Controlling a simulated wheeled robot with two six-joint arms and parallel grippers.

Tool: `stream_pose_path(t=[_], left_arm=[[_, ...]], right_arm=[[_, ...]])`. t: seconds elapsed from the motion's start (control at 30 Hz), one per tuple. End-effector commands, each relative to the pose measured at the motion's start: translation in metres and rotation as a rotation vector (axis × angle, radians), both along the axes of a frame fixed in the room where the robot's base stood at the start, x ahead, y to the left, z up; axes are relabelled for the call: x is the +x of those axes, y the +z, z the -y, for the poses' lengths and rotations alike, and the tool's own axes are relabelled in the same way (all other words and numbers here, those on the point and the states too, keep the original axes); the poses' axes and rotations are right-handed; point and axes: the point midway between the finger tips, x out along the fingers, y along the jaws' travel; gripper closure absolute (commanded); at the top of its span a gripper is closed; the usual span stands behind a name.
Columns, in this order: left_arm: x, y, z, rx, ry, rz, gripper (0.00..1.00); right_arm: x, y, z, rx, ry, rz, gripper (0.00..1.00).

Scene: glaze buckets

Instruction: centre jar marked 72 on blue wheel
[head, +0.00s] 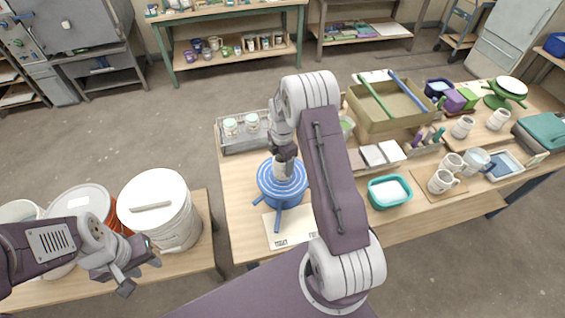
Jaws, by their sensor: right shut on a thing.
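The blue wheel (268,185) stands on the near left part of the wooden table, with concentric rings on its top. My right gripper (284,153) is above the wheel, pointing down, shut on a small pale jar (284,170). The jar is upright over the middle of the wheel. I cannot tell whether it touches the wheel, and no number on it can be read. My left gripper (143,277) is open and empty, in front of the white bucket at the lower left.
A teal tub (390,193), a cardboard box (392,119) and mugs stand to the right. A lidded white bucket (165,222) stands left.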

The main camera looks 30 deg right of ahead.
Motion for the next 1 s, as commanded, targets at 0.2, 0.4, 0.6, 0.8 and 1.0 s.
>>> stream_pose_path(t=[0.2,0.4,0.6,0.8,1.0], left_arm=[[0.0001,0.0004,0.0,0.0,0.0,0.0,0.64],[0.0,-0.0007,0.0,0.0,0.0,0.0,0.64],[0.0001,-0.0015,0.0,0.0,0.0,0.0,0.64],[0.0001,-0.0015,0.0,0.0,0.0,0.0,0.64],[0.0001,-0.0016,0.0,0.0,0.0,0.0,0.64]], right_arm=[[0.0002,-0.0018,0.0005,0.0,0.0,0.0,0.92],[0.0003,-0.0031,0.0006,0.0,0.0,0.001,0.92],[0.0003,-0.0048,0.0005,0.0,0.0,0.001,0.92],[0.0002,-0.0048,0.0005,0.0,0.0,0.001,0.08],[0.0002,-0.0049,0.0005,0.0,0.0,0.0,0.08]])
